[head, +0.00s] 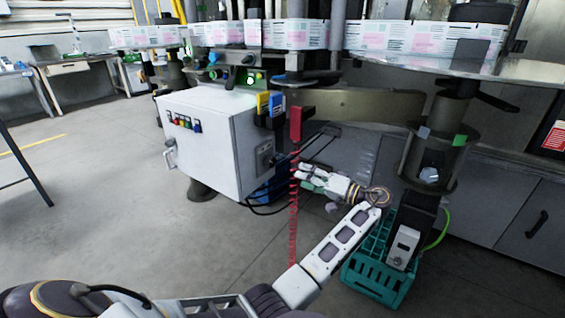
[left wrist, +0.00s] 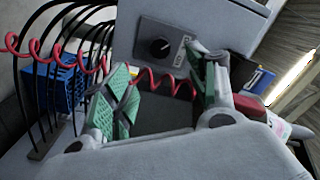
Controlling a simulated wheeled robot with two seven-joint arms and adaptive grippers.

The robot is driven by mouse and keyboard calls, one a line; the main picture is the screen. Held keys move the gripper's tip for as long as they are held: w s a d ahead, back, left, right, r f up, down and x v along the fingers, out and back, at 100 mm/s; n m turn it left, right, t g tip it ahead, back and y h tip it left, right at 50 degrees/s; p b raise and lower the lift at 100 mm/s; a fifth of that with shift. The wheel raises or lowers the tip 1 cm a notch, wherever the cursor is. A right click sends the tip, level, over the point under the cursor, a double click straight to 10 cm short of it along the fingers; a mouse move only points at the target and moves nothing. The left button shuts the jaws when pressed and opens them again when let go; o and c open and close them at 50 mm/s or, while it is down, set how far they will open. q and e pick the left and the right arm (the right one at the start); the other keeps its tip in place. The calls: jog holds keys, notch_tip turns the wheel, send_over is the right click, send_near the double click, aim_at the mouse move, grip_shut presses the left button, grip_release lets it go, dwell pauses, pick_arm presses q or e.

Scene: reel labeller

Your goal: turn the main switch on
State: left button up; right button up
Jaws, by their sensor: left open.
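The main switch is a black round knob (left wrist: 160,48) on a grey plate on the side of the white cabinet (head: 215,140). A small white mark shows on the knob's right side; its exact setting is too small to read. In the head view the switch plate (head: 264,156) shows small on the cabinet's right face. My left gripper (head: 301,173) is just right of that face, open and empty. In the left wrist view its green-padded fingers (left wrist: 160,80) stand apart, with the knob beyond and between them, not touched. My right gripper is not in view.
A red coiled cable (head: 293,215) hangs beside my left gripper and crosses behind its fingers in the wrist view. A teal crate (head: 372,285) stands below my forearm. Coloured buttons (head: 184,123) sit on the cabinet's front. The floor at left is clear.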

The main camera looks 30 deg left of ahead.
aim_at(273, 163)
pick_arm(q)
jog(key=shift+w+d, duration=0.1)
jog(key=shift+w, duration=0.15)
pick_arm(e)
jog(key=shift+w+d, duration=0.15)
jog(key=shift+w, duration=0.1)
pick_arm(q)
jog(key=a+b, duration=0.1)
jog(key=a, duration=0.3)
jog(key=a+b, duration=0.1)
jog(key=a, duration=0.3)
jog(key=w+a+b, duration=0.1)
jog(key=a, duration=0.3)
jog(key=shift+a+b, duration=0.1)
jog(key=shift+b, duration=0.25)
jog(key=shift+a, duration=0.8)
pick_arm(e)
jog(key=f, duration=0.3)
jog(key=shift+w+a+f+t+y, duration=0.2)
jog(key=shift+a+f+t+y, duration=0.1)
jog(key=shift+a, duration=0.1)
pick_arm(q)
jog(key=shift+c, duration=0.2)
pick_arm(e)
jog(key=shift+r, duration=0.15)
pick_arm(q)
jog(key=shift+c, duration=1.3)
jog(key=c, duration=0.7)
